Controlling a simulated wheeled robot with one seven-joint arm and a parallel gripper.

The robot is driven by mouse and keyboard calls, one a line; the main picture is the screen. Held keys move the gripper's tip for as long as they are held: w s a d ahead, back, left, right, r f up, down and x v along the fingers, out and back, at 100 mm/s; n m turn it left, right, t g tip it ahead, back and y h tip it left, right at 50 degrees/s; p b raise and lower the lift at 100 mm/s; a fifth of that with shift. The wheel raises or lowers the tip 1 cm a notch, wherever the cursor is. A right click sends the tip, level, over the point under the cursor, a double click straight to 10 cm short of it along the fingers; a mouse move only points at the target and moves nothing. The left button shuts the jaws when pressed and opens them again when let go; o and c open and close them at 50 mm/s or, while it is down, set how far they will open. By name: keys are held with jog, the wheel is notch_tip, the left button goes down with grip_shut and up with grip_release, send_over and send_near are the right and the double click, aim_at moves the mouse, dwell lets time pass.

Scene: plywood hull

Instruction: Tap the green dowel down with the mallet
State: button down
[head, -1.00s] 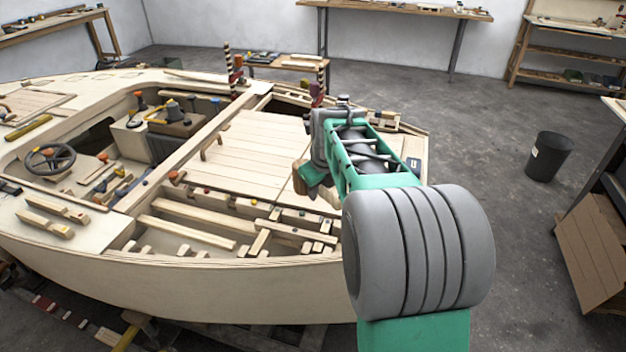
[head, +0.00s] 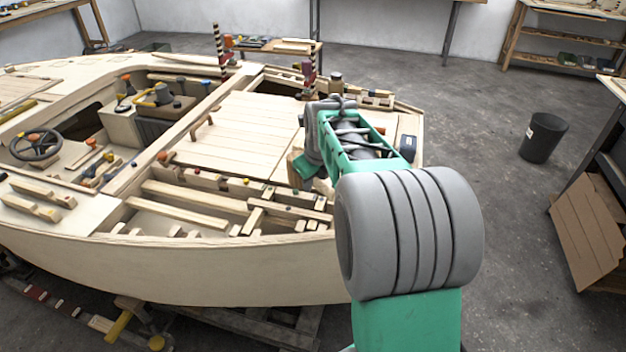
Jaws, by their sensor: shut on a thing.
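My gripper (head: 304,172) is over the near right part of the plywood hull, mostly hidden behind my own arm. It is shut on the mallet, whose wooden block-like head (head: 294,164) shows at the left of the green jaws. The mallet's handle is hidden. Below the gripper, a small green spot (head: 291,209) shows among the ribs at the hull's near side. It may be the green dowel, but it is too small to tell how far it stands up. The mallet appears apart from it.
The hull (head: 180,268) has open bays with wooden ribs and a planked deck (head: 245,135). Two striped posts rise behind, one at the left (head: 217,45). A black bin (head: 543,137) stands on open floor.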

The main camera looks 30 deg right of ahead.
jog(key=shift+f, duration=0.1)
notch_tip(320, 180, down, 5)
jog(key=b, duration=0.3)
notch_tip(320, 180, up, 6)
jog(key=p, duration=0.4)
jog(key=shift+f, duration=0.35)
